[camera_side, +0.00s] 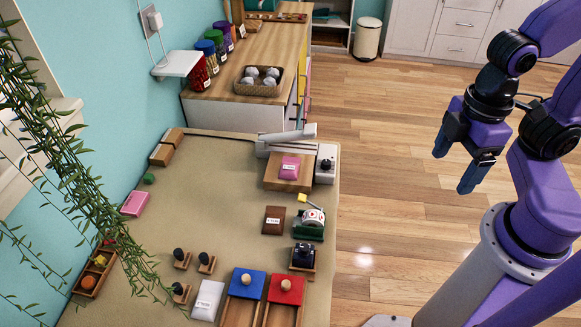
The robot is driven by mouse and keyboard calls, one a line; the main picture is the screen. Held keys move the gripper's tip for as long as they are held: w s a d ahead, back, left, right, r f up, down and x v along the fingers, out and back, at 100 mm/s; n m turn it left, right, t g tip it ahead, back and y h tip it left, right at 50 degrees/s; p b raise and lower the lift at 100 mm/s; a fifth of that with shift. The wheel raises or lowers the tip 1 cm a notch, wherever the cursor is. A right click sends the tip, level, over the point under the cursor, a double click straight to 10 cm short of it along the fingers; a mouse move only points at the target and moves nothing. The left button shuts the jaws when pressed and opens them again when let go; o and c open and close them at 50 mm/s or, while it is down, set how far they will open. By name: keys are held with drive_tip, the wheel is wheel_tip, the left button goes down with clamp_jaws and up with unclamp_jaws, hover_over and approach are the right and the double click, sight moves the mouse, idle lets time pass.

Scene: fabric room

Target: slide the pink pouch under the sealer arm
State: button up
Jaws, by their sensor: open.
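The pink pouch (290,167) has a white label and lies flat on a wooden board (272,182) at the far right of the table. The pale sealer (267,149) stands just behind the board, with its sealer arm (292,133) raised at a slant. The pouch lies in front of the sealer arm; I cannot tell whether its far edge reaches beneath it. My gripper (454,170) is open and empty, out over the floor to the right of the table, well apart from the pouch.
A brown pouch (273,220), a green device (309,223) and a black-topped device (303,256) stand nearer along the right side. Blue (248,284) and red (286,290) lidded boxes sit at the front. A pink block (135,203) lies left. The table's middle is clear.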

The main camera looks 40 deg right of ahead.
drive_tip(key=c, duration=0.5)
drive_tip(key=w, duration=0.1)
drive_tip(key=a, duration=0.1)
drive_tip(key=w, duration=0.1)
drive_tip(key=shift+w+a+f+n+h, duration=0.15)
drive_tip(key=shift+w+f+n+h, duration=0.2)
drive_tip(key=shift+n+h, duration=0.05)
clamp_jaws()
drive_tip(key=w+a+f+n+t+h, duration=0.2)
drive_tip(key=w+a+f+n, duration=0.1)
drive_tip(key=w+a, duration=0.3)
drive_tip(key=w+a+f+n+t+h, duration=0.1)
drive_tip(key=w+a+f+n+h, duration=0.2)
drive_tip(key=w, duration=0.6)
drive_tip(key=n+t+h, duration=0.1)
drive_tip(key=n+t, duration=0.2)
drive_tip(key=n, duration=0.5)
approach(286, 178)
drive_tip(key=f, duration=0.3)
drive_tip(key=shift+s+f, duration=0.2)
drive_tip(key=shift+f, duration=0.15)
drive_tip(key=shift+w+d+f, duration=0.25)
drive_tip(key=shift+w+d, duration=0.8)
drive_tip(key=shift+w, duration=0.15)
drive_tip(key=shift+w+d, duration=0.45)
